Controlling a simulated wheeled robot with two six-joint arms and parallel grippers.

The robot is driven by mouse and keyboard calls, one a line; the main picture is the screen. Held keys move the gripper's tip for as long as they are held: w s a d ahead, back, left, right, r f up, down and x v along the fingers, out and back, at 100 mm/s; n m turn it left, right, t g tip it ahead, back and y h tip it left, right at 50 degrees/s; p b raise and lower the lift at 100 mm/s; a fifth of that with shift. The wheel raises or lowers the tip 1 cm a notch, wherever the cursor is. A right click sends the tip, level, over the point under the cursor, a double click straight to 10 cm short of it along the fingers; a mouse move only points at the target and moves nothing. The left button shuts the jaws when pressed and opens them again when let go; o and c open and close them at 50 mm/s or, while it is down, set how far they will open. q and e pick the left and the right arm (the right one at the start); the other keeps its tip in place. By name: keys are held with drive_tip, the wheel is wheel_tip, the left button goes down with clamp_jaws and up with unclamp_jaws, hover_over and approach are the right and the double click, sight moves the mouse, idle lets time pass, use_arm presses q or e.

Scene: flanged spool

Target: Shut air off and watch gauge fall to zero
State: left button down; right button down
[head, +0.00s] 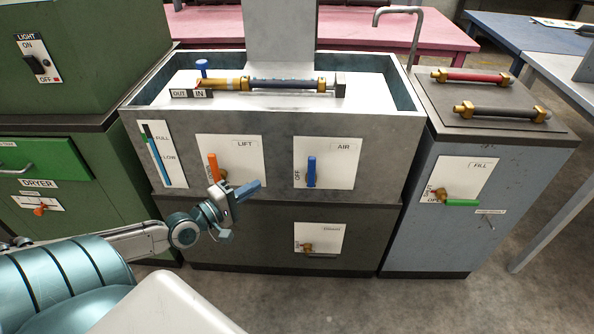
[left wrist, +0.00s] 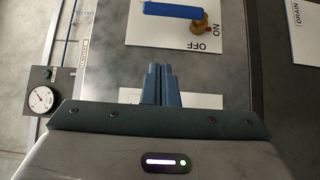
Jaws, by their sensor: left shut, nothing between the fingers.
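The AIR valve has a blue lever (head: 311,170) on a white plate, in the middle of the grey bench's front. The lever stands upright, with the OFF mark to its left. In the left wrist view the blue lever (left wrist: 172,9) lies across the top, its brass pivot beside the ON and OFF marks. A round gauge (left wrist: 42,98) with a white face and red needle shows at the left of that view; its reading is too small to tell. My left gripper (head: 250,190) is shut and empty, left of the AIR lever and apart from it. My right gripper is out of view.
An orange LIFT lever (head: 213,167) is close above and left of my left gripper. Below is a lower valve plate (head: 318,239). The FILL valve's green lever (head: 462,203) is on the right cabinet. A spool (head: 285,84) lies in the bench's basin.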

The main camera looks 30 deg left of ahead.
sight(311, 170)
use_arm(q)
drive_tip(key=shift+w, duration=0.1)
